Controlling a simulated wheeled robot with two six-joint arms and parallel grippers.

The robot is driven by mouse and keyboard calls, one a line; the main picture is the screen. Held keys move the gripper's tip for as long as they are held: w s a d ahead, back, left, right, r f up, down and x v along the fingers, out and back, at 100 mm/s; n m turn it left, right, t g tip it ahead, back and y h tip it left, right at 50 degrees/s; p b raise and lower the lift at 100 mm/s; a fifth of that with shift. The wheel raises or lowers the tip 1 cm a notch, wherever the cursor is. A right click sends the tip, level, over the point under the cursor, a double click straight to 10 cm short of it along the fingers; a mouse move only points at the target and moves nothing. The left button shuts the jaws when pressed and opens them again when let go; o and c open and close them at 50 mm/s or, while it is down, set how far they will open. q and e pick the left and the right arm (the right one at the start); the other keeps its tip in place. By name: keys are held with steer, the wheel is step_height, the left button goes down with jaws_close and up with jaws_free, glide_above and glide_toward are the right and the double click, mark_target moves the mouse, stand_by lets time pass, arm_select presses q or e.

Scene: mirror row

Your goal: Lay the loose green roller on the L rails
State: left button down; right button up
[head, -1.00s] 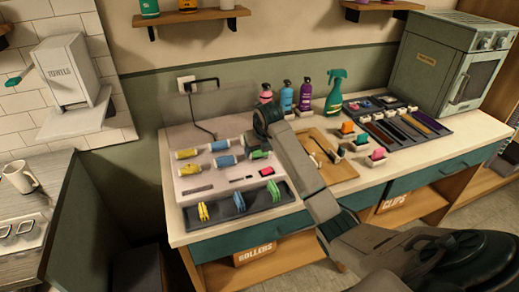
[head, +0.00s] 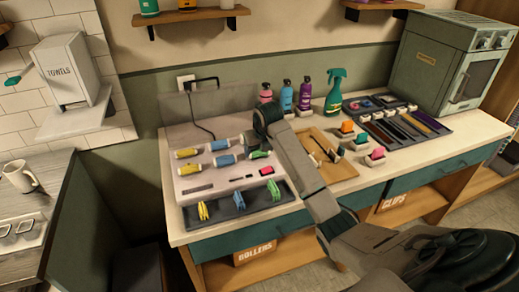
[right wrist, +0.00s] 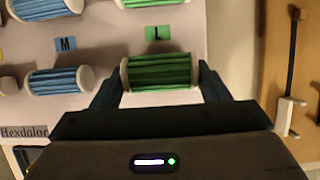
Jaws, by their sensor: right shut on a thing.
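My right gripper (right wrist: 159,74) is shut on a green roller with pale end caps (right wrist: 160,66), one finger at each end. Another green roller (right wrist: 152,2) sits on the far side of that label, cut off by the picture edge. The L rails are hidden under the held roller; I cannot tell whether it touches them. In the head view the held roller (head: 259,155) shows just below my gripper. My left gripper is not in view.
Blue rollers (right wrist: 52,80) lie to the left around the M label (right wrist: 65,44), with yellow ones (head: 187,170) beyond. A dark tray of clips (head: 270,210) is along the front. A wooden board (head: 335,175) lies right of the stand, and bottles (head: 286,94) stand behind.

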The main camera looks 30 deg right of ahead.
stand_by(0.4)
steer(key=o, duration=1.2)
steer(key=shift+r+p, duration=2.45)
steer(key=shift+r, duration=1)
